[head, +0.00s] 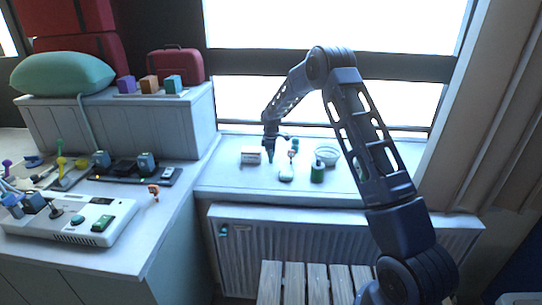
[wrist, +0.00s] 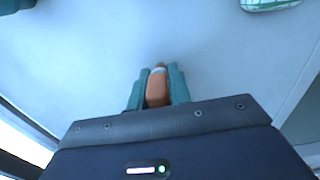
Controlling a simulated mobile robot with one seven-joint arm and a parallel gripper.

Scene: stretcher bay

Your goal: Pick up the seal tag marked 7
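My gripper (head: 270,156) hangs low over the windowsill in the head view, pointing down. In the wrist view, its two teal fingers (wrist: 157,90) press on both sides of an orange-brown piece (wrist: 156,92) with a pale band near its far end. No mark 7 is readable in either view, so I cannot tell whether this piece is the seal tag.
On the sill are a small white box (head: 250,156), a white item (head: 286,173), a green canister (head: 317,173) and a pale bowl (head: 326,156). The left counter holds a white device (head: 75,226). A radiator (head: 240,262) and slatted bench (head: 294,284) stand below.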

